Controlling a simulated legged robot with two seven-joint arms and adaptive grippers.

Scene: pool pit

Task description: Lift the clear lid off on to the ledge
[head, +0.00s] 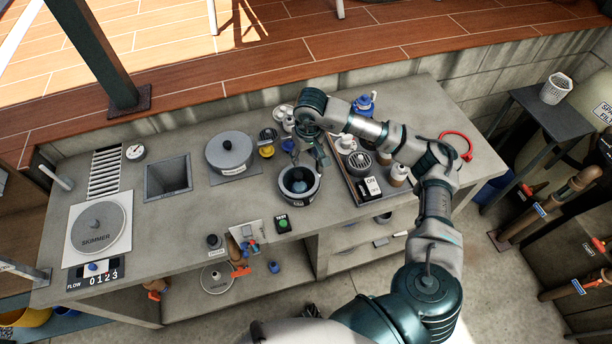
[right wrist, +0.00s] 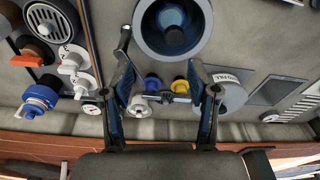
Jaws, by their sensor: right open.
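A round dark grey pot (head: 300,198) stands on the grey counter near its middle, with a dark bluish inside. In the right wrist view the same pot (right wrist: 146,35) is at the top edge, partly cut off. I cannot make out whether a clear lid covers it. My right gripper (head: 308,156) reaches in from the right, pointing down at the pot's back rim. It is open and seems empty in the right wrist view (right wrist: 161,75). A brown wooden ledge (head: 330,45) runs behind the counter above a block wall. My left gripper is out of view.
A grey lidded canister (head: 229,150) and a square opening (head: 167,178) are left of the pot. A tray of parts (head: 350,178) is close on its right. Yellow-topped (head: 266,151) and white bottles stand behind.

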